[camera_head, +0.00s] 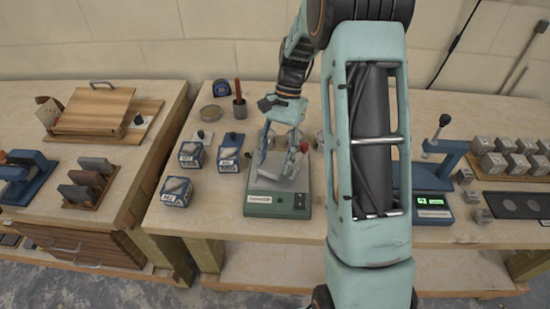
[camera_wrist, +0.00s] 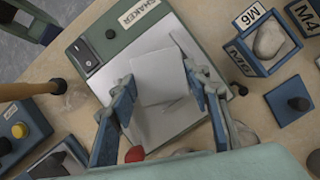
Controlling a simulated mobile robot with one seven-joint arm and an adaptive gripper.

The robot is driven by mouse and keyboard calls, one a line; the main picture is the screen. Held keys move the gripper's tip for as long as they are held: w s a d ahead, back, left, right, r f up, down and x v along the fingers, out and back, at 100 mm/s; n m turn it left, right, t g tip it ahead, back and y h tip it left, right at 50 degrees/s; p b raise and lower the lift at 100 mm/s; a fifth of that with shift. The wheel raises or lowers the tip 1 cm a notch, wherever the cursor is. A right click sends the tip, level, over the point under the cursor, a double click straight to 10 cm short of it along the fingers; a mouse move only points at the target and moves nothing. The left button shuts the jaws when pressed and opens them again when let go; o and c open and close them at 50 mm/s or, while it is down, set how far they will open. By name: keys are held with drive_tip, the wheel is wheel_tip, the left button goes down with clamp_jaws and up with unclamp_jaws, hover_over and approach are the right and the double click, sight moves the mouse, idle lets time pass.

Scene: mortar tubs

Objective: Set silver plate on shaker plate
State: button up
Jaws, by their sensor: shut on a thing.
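The silver plate (camera_wrist: 158,78) is a small pale square between the two fingers of my gripper (camera_wrist: 160,88) in the wrist view. My gripper is shut on it, with a finger at each side. In the head view my gripper (camera_head: 283,158) points down over the shaker (camera_head: 272,204), a green box with a labelled front. The grey shaker plate (camera_wrist: 152,122) lies on the shaker's top, below the silver plate and partly hidden by it and the fingers. I cannot tell whether the two plates touch.
Blue boxes marked with M labels (camera_head: 176,191) stand left of the shaker. A blue device with a lit green display (camera_head: 433,205) stands to the right, with grey cubes (camera_head: 490,163) beyond. A cup with a red-handled tool (camera_head: 239,106) is behind. A gap separates the left bench (camera_head: 125,180).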

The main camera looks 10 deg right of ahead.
drive_tip(key=shift+f, duration=0.2)
drive_tip(key=o, duration=1.5)
